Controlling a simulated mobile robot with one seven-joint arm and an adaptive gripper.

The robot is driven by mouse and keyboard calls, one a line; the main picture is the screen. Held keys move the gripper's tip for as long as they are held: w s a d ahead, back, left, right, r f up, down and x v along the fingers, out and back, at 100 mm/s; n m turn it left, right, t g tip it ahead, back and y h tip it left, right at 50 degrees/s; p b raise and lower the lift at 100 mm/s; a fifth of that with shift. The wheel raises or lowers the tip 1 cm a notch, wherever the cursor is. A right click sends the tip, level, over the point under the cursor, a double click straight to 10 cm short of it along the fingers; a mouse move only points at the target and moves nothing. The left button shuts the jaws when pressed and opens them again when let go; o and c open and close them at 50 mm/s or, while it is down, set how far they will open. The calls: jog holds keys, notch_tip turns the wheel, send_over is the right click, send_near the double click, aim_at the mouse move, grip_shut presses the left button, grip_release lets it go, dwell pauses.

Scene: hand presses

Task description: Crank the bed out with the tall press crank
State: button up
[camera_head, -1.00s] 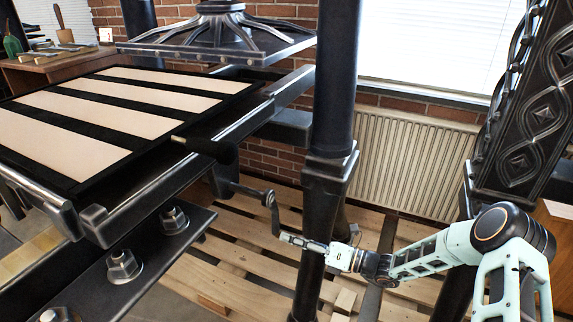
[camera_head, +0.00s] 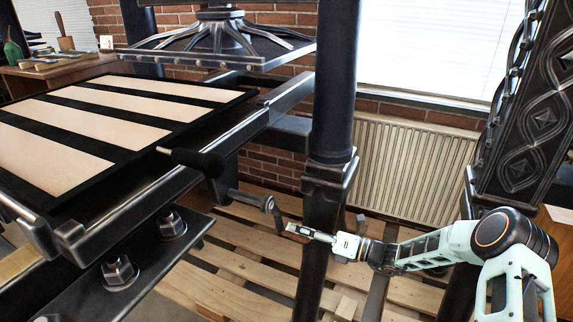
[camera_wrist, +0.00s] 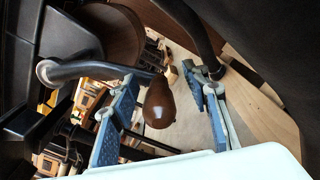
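The tall press crank (camera_head: 265,201) sticks out below the bed in the head view, its arm bent down toward my gripper (camera_head: 294,229). In the wrist view its metal arm (camera_wrist: 90,69) runs in from the left to a brown rounded handle (camera_wrist: 160,103). The handle lies between the two blue fingers of my gripper (camera_wrist: 165,88), with a visible gap on each side. The fingers are open around it; any contact is hard to tell.
A dark column (camera_head: 333,110) stands right behind my gripper. An ornate black press frame (camera_head: 530,120) rises at the right. A black handle with a pale tip (camera_head: 198,162) projects from the bed's side. Wooden pallets (camera_head: 240,265) cover the floor; a radiator (camera_head: 405,165) is behind.

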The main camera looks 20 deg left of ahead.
jog(key=o, duration=0.7)
jog(key=shift+s+f, duration=0.1)
jog(key=shift+s, duration=0.1)
jog(key=shift+s+d+p, duration=0.2)
jog(key=shift+d+p, duration=0.15)
jog(key=shift+d, duration=1.6)
jog(key=shift+s+d+p, duration=0.15)
jog(key=shift+d+p, duration=0.15)
jog(key=shift+d, duration=1.65)
